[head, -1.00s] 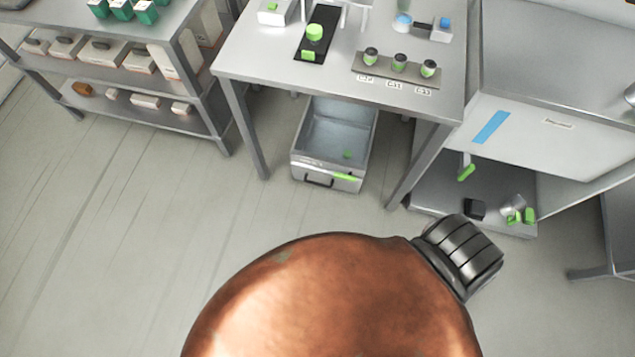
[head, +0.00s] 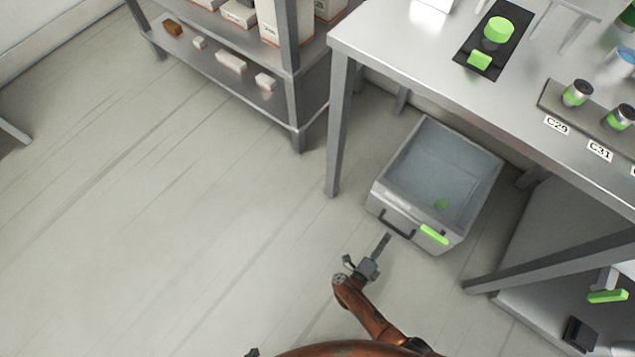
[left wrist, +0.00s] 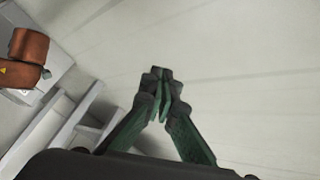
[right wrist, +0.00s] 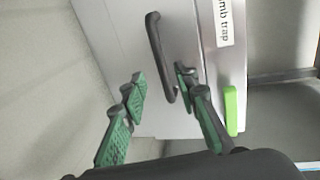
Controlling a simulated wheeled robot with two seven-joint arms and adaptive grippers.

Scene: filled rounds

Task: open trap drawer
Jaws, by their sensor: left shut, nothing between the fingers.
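The trap drawer (head: 385,198) is a grey metal box with an open top under the bench. A small green thing lies inside it. Its front has a black bar handle (head: 397,224) and a green strip; in the right wrist view, the handle (right wrist: 158,55) and part of a label ending "mb trap" show. My right gripper (head: 386,240) is just in front of the handle. In the right wrist view, my right gripper (right wrist: 160,80) is open, its fingers on either side of the handle; contact is unclear. My left gripper (left wrist: 162,100) is shut and empty above bare floor.
The steel bench (head: 400,45) stands over the drawer, with its front leg (head: 340,130) left of it and another to the right. A shelf rack (head: 270,105) stands at upper left. Another unit's low shelf (head: 545,305) is at lower right. The floor at left is clear.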

